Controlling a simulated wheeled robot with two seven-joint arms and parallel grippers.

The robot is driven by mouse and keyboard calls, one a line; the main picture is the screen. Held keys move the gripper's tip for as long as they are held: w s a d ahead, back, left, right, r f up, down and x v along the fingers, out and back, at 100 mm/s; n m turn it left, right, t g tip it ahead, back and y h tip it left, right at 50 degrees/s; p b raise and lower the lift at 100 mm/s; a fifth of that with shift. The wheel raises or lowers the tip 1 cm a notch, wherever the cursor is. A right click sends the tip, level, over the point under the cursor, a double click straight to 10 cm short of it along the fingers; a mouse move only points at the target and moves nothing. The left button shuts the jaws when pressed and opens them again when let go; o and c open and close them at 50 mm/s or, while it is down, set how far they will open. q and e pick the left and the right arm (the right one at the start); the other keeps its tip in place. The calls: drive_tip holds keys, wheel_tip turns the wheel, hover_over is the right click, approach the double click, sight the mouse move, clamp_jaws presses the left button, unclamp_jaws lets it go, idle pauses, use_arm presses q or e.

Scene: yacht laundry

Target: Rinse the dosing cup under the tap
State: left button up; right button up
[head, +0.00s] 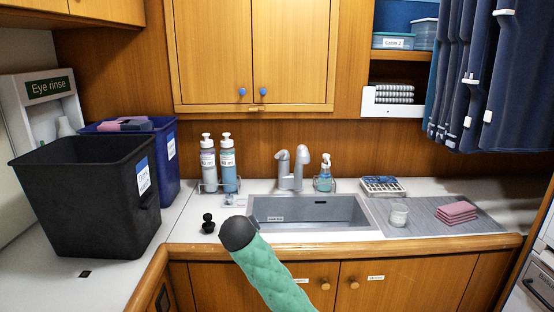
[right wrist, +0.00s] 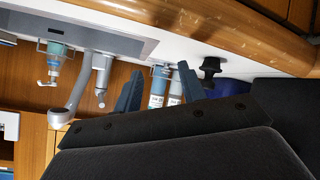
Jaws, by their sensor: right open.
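A small clear, whitish cup (head: 398,214), which looks like the dosing cup, stands upright on the grey ribbed drainboard (head: 430,226) right of the sink. The grey tap (head: 300,168) rises behind the sink basin (head: 310,212). The tap also shows upside down in the right wrist view (right wrist: 75,95). My green-sleeved arm reaches up to the sink's front left corner in the head view. My right gripper (right wrist: 160,72) is open in the right wrist view, with nothing seen between its two fingers. The cup is not seen in that view. My left gripper is out of view.
Two pump bottles (head: 218,163) stand left of the tap, a blue soap bottle (head: 325,174) right of it. A black knobbed stopper (head: 208,223) sits left of the sink. Folded pink cloths (head: 456,212) and a blue-white box (head: 382,186) flank the cup. A black bin (head: 85,195) fills the left counter.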

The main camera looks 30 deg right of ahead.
drive_tip(key=w+d+r+m+t+h, duration=0.1)
drive_tip(key=w+d+r+m+h, duration=0.35)
drive_tip(key=w+d, duration=0.5)
drive_tip(key=m+h, duration=0.4)
approach(277, 156)
drive_tip(key=w+d+f, duration=0.1)
drive_tip(key=w+d, duration=0.1)
drive_tip(key=d, duration=0.1)
drive_tip(key=shift+w+d+t+p, duration=0.3)
drive_tip(key=shift+w+t+p, duration=0.1)
drive_tip(key=shift+w+p, duration=0.15)
drive_tip(key=p+x, duration=0.2)
drive_tip(key=x, duration=0.4)
drive_tip(key=shift+w+d, duration=0.25)
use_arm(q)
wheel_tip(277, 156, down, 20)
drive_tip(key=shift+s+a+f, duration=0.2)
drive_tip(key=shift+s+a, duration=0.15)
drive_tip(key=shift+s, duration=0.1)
use_arm(e)
drive_tip(key=shift+f, duration=0.1)
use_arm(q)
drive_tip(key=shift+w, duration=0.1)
use_arm(e)
clamp_jaws()
